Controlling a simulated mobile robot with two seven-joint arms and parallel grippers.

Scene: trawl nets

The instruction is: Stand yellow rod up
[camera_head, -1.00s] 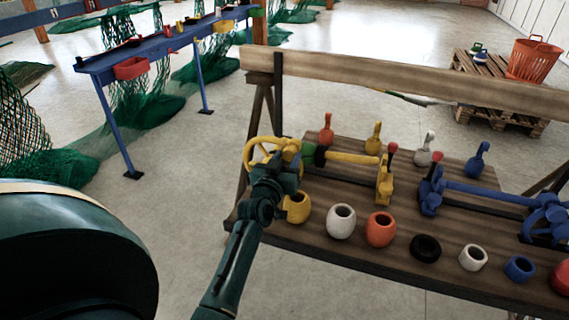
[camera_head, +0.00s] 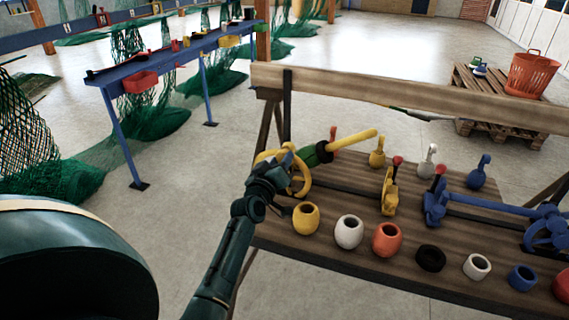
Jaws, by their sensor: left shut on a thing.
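The yellow rod (camera_head: 353,141) slants up to the right, with a green and black collar (camera_head: 319,153) near its lower left end. My left gripper (camera_head: 286,157) is at the rod's left end, beside the yellow handwheel (camera_head: 302,181), and is shut. The wheel and arm partly hide the fingertips. My right gripper is not in view.
Yellow (camera_head: 306,217), white (camera_head: 349,231) and orange (camera_head: 387,238) pots line the bench's front edge, with more to the right. Coloured levers stand behind. A blue rod (camera_head: 487,199) lies at right. A wooden beam (camera_head: 400,97) crosses the back.

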